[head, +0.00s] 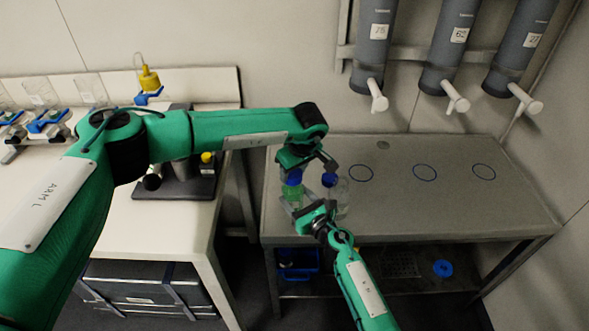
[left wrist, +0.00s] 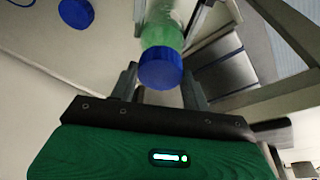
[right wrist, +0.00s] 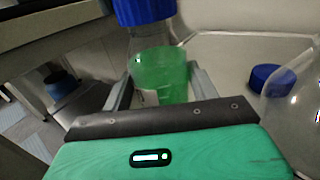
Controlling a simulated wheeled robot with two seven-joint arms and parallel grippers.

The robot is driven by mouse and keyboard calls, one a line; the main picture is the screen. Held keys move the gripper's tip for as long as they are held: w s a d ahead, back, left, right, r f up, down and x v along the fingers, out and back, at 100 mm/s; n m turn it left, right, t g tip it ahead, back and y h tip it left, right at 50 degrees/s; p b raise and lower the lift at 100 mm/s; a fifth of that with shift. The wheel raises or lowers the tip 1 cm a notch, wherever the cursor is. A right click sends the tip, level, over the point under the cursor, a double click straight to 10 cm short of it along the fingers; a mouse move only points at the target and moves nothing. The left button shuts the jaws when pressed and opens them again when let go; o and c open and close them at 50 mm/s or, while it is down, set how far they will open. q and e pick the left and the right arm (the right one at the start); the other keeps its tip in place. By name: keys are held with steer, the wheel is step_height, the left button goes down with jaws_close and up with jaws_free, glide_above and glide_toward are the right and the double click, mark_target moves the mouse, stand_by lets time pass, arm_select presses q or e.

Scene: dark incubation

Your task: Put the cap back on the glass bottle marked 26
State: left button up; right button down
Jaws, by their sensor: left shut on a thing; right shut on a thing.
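The glass bottle with green liquid (head: 292,197) stands at the left end of the grey bench (head: 460,205); its marking is not readable. My right gripper (head: 313,211) is shut on its body, and the right wrist view shows the green bottle (right wrist: 162,75) between the fingers. A blue cap (head: 293,177) sits at the bottle's mouth. My left gripper (head: 307,163) is shut on this cap from above; it also shows in the left wrist view (left wrist: 160,69). I cannot tell how tightly it sits.
A second blue cap (head: 329,180) lies on the bench close by a clear glass bottle (head: 342,194), right of the green one. Blue circles (head: 424,173) mark the bench under grey dispensers (head: 447,45) with white taps. A white bench (head: 140,225) holds other ware at left.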

arm_select(q)
steer(key=m, duration=0.2)
steer(key=m+h, duration=0.1)
steer(key=shift+a+m, duration=0.2)
steer(key=shift+m, duration=0.2)
steer(key=m+h, duration=0.1)
steer(key=m, duration=0.3)
steer(key=shift+a+m+t, duration=0.1)
steer(key=shift+m+t, duration=0.2)
steer(key=m+h, duration=0.1)
steer(key=m, duration=0.3)
steer(key=shift+a, duration=0.1)
steer(key=m+g+h, duration=0.1)
steer(key=m, duration=0.3)
steer(key=o, duration=0.9)
steer(key=shift+o, duration=0.2)
steer(key=shift+r, duration=2.25)
